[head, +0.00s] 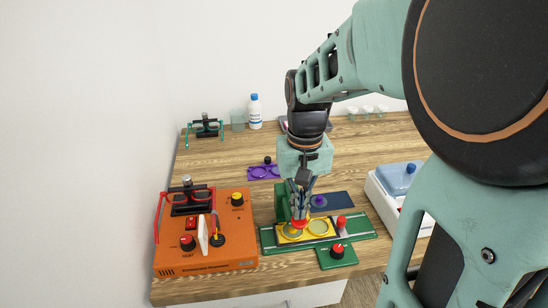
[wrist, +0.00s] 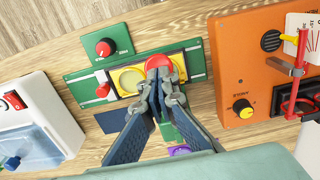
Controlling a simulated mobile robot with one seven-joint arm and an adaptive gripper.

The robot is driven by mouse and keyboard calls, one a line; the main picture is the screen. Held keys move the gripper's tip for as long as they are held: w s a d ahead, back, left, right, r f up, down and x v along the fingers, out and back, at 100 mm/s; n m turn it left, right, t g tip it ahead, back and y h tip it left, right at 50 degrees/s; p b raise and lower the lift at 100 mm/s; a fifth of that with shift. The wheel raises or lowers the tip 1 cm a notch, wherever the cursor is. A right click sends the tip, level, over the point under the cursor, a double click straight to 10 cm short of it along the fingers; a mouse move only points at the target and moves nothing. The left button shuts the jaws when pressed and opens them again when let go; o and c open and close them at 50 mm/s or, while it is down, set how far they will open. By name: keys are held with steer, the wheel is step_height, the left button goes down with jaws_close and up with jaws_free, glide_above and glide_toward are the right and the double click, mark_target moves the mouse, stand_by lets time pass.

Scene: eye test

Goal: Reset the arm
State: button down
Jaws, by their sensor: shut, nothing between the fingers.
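My gripper (head: 299,215) is above the green device (head: 268,239) on the table. Its fingers are shut with nothing between them. In the wrist view my gripper (wrist: 160,85) has its fingertips close to a red round piece (wrist: 158,62) at the yellow plate (wrist: 115,78) of the green device (wrist: 196,66). I cannot tell whether they touch it. The plate has two round recesses, and the fingers partly hide one of them. My arm reaches in from the right of the head view and bends down over the table.
An orange box (head: 240,250) with knobs and a red-framed stand is left of the gripper. A white box with a blue lid (head: 400,177) is to the right. A small green box with a red knob (head: 337,251) is in front. A bottle (head: 255,112) stands at the back.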

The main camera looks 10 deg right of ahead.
steer(key=shift+f, duration=0.35)
steer(key=shift+r, duration=0.1)
stand_by(0.4)
step_height(320, 180, up, 9)
steer(key=p, duration=0.6)
steer(key=shift+p, duration=0.4)
steer(key=shift+f, duration=0.2)
